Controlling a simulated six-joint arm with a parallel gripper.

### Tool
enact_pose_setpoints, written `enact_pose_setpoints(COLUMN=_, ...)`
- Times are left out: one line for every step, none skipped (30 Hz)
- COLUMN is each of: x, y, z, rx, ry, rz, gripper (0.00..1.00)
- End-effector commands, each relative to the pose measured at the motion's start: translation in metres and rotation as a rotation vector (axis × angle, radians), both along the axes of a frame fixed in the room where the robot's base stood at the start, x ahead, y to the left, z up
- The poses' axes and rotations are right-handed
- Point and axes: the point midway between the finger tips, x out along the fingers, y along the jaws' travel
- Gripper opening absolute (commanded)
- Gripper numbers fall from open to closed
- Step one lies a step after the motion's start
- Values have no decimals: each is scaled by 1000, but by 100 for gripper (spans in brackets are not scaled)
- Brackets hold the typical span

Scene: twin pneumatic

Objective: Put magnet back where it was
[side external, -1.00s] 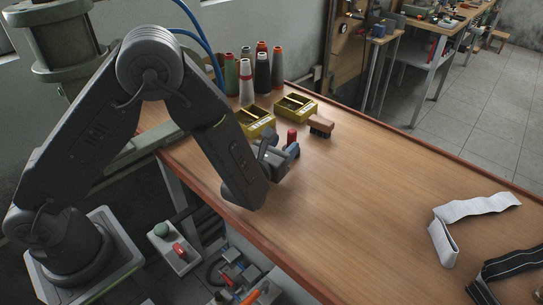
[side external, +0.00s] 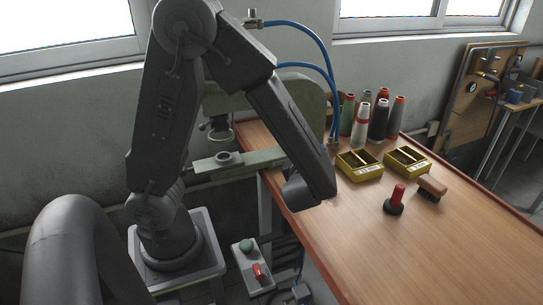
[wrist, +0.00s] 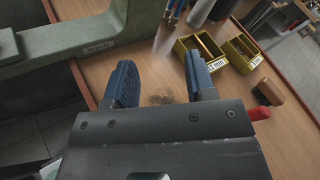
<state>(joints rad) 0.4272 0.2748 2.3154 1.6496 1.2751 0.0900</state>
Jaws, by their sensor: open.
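The magnet, which I take to be the red-handled piece with a round black base (side external: 396,201), stands upright on the wooden bench. Its red handle (wrist: 260,112) shows at the right in the wrist view, partly behind my gripper body. My gripper (wrist: 158,78) is open and empty, its two blue fingers apart above the bench, to the left of the magnet. A small dark patch of fine bits (wrist: 161,98) lies on the bench between the fingers. In the side view my arm hides the fingers.
Two yellow divided boxes (side external: 360,176) (side external: 428,166) stand behind the magnet, with several thread cones (side external: 380,119) beyond. A wooden brush (side external: 433,186) lies just right of the magnet. A green-grey machine (wrist: 55,38) stands at left. The bench front right is clear.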

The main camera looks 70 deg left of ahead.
Motion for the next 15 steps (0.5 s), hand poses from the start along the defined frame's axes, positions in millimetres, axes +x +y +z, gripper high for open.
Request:
enact_pose_setpoints(x=-20, y=13, z=9, rx=-115, ry=-39, rz=123, gripper=50)
enact_pose_setpoints(x=-32, y=18, z=11, rx=-186, ry=-57, rz=194, gripper=50)
enact_pose_setpoints(x=-48, y=22, z=13, rx=-284, ry=-83, rz=285, gripper=50)
enact_pose_setpoints(x=-60, y=24, z=14, rx=-359, ry=-105, rz=351, gripper=50)
enact_pose_setpoints(x=-71, y=23, z=15, rx=-437, ry=-128, rz=415, gripper=50)
enact_pose_setpoints(x=-84, y=21, z=16, rx=-542, ry=-162, rz=496, gripper=50)
enact_pose_setpoints(x=-93, y=18, z=18, rx=-623, ry=-189, rz=554, gripper=50)
enact_pose_setpoints(x=-101, y=14, z=19, rx=-706, ry=-218, rz=610, gripper=50)
enact_pose_setpoints(x=-111, y=7, z=22, rx=-817, ry=-257, rz=680, gripper=50)
enact_pose_setpoints(x=-117, y=1, z=24, rx=-902, ry=-289, rz=730, gripper=50)
enact_pose_setpoints(x=-123, y=-6, z=27, rx=-988, ry=-321, rz=774, gripper=50)
enact_pose_setpoints(x=-128, y=-15, z=32, rx=-1102, ry=-365, rz=831, gripper=50)
enact_pose_setpoints(x=-131, y=-22, z=37, rx=-1186, ry=-398, rz=869, gripper=50)
enact_pose_setpoints(x=-134, y=-30, z=41, rx=-1268, ry=-429, rz=903, gripper=50)
enact_pose_setpoints(x=-136, y=-39, z=49, rx=-1370, ry=-470, rz=940, gripper=50)
